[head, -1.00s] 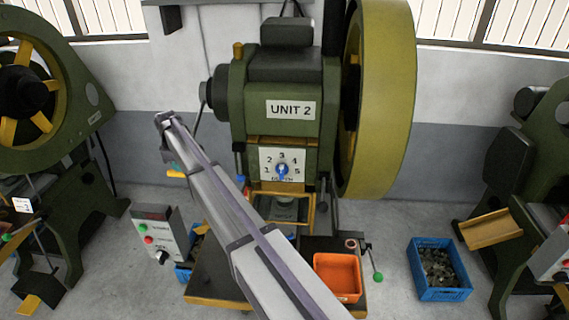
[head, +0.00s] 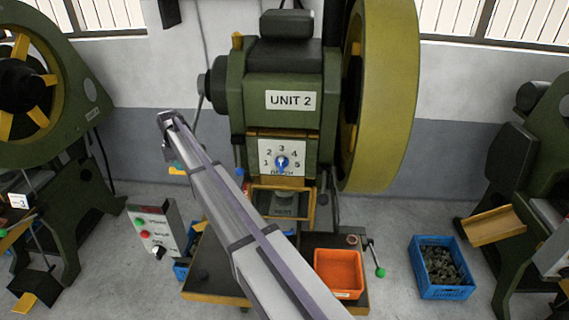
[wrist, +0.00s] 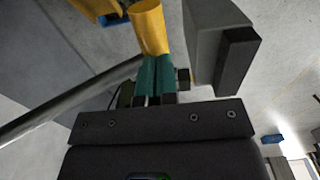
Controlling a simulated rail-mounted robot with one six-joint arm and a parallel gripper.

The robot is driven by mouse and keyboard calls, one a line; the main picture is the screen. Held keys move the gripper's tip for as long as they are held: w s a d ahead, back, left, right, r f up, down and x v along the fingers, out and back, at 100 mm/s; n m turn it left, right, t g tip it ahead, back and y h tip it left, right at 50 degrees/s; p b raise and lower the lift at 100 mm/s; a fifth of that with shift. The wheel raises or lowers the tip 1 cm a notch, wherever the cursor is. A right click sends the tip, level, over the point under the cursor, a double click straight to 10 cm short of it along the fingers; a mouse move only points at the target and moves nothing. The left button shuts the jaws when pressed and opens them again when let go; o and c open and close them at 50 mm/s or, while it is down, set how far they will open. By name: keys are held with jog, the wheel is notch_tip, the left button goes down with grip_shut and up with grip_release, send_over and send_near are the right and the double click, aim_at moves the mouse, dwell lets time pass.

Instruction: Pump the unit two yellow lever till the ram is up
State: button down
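The green press marked UNIT 2 (head: 290,100) stands in the middle of the head view. My arm reaches up and left across its front, with my gripper (head: 176,164) left of the press.
A control box (head: 157,230) with green and red buttons stands below my gripper. An orange bin (head: 338,272) sits on the press table at right. A blue crate (head: 441,268) is on the floor. Other presses stand at left (head: 60,120) and right (head: 535,150).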

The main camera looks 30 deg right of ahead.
jog(key=shift+w+d+f+b, duration=0.2)
jog(key=shift+f+b, duration=0.15)
jog(key=shift+f, duration=0.2)
jog(key=shift+w+d+f+b, duration=0.15)
jog(key=shift+f+b, duration=0.15)
jog(key=shift+f, duration=0.25)
